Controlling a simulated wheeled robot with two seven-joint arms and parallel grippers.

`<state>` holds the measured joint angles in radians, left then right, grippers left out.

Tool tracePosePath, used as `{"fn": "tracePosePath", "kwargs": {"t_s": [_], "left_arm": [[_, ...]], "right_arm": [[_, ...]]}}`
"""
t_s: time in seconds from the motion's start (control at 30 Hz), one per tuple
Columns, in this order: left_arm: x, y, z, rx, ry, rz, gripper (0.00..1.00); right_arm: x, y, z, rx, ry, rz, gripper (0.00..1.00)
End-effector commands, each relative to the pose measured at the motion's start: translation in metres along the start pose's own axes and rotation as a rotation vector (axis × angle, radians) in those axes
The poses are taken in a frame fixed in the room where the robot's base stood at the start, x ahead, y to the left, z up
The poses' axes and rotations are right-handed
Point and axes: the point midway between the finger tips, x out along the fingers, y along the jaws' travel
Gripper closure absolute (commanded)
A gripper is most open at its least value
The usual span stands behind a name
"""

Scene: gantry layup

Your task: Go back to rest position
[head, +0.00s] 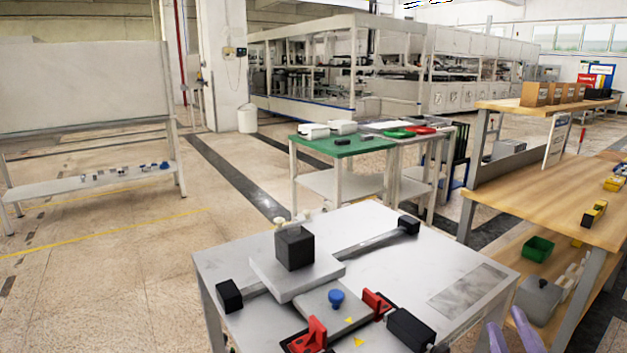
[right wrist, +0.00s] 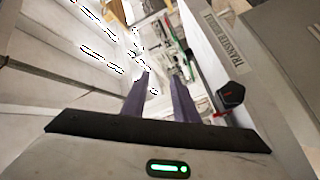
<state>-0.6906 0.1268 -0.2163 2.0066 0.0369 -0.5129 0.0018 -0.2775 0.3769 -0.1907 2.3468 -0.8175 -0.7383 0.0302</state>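My right gripper (head: 508,338) shows at the bottom right edge of the head view, with its two purple fingers apart and nothing between them. It is just off the front right corner of the grey table (head: 375,225). In the right wrist view the two fingers (right wrist: 160,98) are also spread and empty. My left gripper is in neither view.
The grey table bears a rail (head: 375,241), a black block (head: 294,249) on a pale plate, a blue knob (head: 336,298) and red brackets (head: 317,335). A wooden bench (head: 540,195) stands at the right. Floor (head: 110,270) at the left is clear.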

Motion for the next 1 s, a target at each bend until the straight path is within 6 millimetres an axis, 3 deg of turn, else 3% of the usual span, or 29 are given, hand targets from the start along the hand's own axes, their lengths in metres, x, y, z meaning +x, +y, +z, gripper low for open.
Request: {"fn": "tracePosePath", "kwargs": {"t_s": [0.03,0.1,0.2,0.3,0.5,0.73,0.77,1.0], "left_arm": [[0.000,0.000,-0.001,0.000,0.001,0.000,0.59],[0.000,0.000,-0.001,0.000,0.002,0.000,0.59],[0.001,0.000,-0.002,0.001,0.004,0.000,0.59],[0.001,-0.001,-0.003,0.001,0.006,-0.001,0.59],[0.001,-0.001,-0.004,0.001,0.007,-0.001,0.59],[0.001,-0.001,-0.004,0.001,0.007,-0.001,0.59],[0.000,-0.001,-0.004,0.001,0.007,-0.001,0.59],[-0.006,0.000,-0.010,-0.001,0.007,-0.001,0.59]], "right_arm": [[-0.011,-0.021,0.026,0.083,-0.113,-0.072,0.73],[-0.030,-0.049,0.057,0.181,-0.259,-0.173,0.73],[-0.066,-0.092,0.091,0.297,-0.452,-0.322,0.73],[-0.106,-0.127,0.110,0.382,-0.606,-0.460,0.73],[-0.173,-0.172,0.121,0.482,-0.813,-0.674,0.73],[-0.241,-0.202,0.116,0.551,-0.978,-0.884,0.73],[-0.246,-0.205,0.115,0.557,-0.989,-0.903,0.73],[-0.223,-0.237,0.112,0.607,-0.863,-0.881,0.73]]}}
